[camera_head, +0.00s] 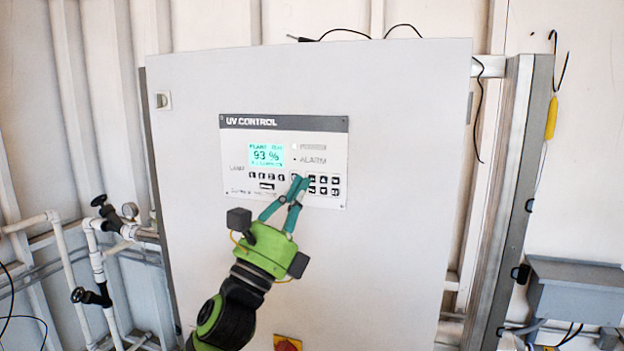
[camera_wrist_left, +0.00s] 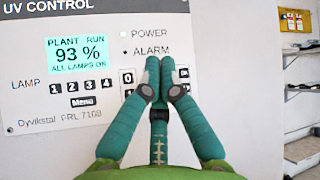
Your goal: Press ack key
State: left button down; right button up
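The UV control panel (camera_head: 232,190) is set in the front of a large pale cabinet; it also shows in the left wrist view (camera_wrist_left: 22,108). Its lit display (camera_head: 266,155) reads "PLANT RUN 93 % ALL LAMPS ON". Numbered lamp keys and a Menu key (camera_wrist_left: 83,101) are below the display. A small keypad (camera_head: 323,181) is at the panel's lower right. My left gripper (camera_head: 300,180) is shut and empty, its fingertips together in front of the keypad. The fingers hide several keys. I cannot read which key is ack, nor tell whether the tips touch. My right gripper is out of view.
The cabinet door (camera_head: 400,150) around the panel is flat and clear. A red and yellow switch (camera_head: 287,343) sits low on it. White pipes with black valves (camera_head: 92,297) stand at the left. A grey box (camera_head: 575,290) is at the right.

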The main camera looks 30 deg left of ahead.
pick_arm(q)
jog(key=shift+s+d, duration=0.2)
jog(key=shift+s, duration=0.7)
jog(key=shift+s+d, duration=0.2)
jog(key=shift+s, duration=0.7)
